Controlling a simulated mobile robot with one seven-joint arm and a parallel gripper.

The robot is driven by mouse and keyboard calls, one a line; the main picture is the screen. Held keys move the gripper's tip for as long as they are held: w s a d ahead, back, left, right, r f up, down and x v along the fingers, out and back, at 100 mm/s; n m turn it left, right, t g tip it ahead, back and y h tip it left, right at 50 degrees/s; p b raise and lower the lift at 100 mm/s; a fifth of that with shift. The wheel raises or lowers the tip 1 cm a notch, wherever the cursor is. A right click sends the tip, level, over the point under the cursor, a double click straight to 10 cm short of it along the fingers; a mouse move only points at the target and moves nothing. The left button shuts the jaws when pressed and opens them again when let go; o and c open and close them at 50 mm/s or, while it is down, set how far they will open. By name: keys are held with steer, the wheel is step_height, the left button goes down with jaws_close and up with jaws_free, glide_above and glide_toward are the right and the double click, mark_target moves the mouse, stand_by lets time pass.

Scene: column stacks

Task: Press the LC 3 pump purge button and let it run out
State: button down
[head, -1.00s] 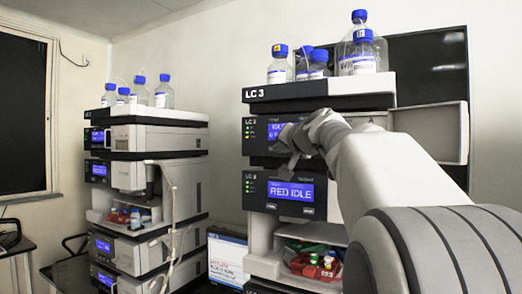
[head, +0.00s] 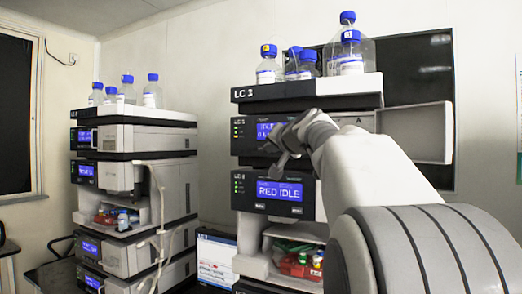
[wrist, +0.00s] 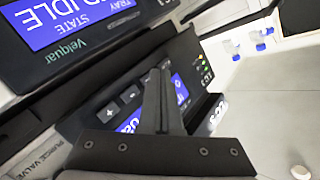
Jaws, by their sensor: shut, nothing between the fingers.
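The LC 3 stack (head: 300,92) stands right of centre in the head view. Its upper module, the pump panel (head: 247,150), has a blue screen (head: 268,130) partly covered by my gripper (head: 280,168). In the wrist view the picture is turned over. My gripper (wrist: 160,75) is shut and empty, its dark fingers in front of the pump panel (wrist: 190,60). Plus and minus buttons (wrist: 121,102) show beside the fingers, and status lights (wrist: 202,65) on the other side. I cannot make out a purge button, and contact is unclear.
Blue-capped bottles (head: 351,50) stand on the stack. An open pale door (head: 415,135) juts out at right, near my arm.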

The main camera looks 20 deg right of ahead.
steer(key=shift+w+d, duration=0.25)
steer(key=shift+d, duration=0.05)
stand_by(0.5)
steer(key=shift+a, duration=0.1)
steer(key=shift+s+a, duration=0.5)
steer(key=shift+a, duration=0.1)
steer(key=s+a, duration=0.1)
steer(key=a, duration=0.1)
steer(key=s+a, duration=0.2)
steer(key=shift+b, duration=0.35)
stand_by(0.9)
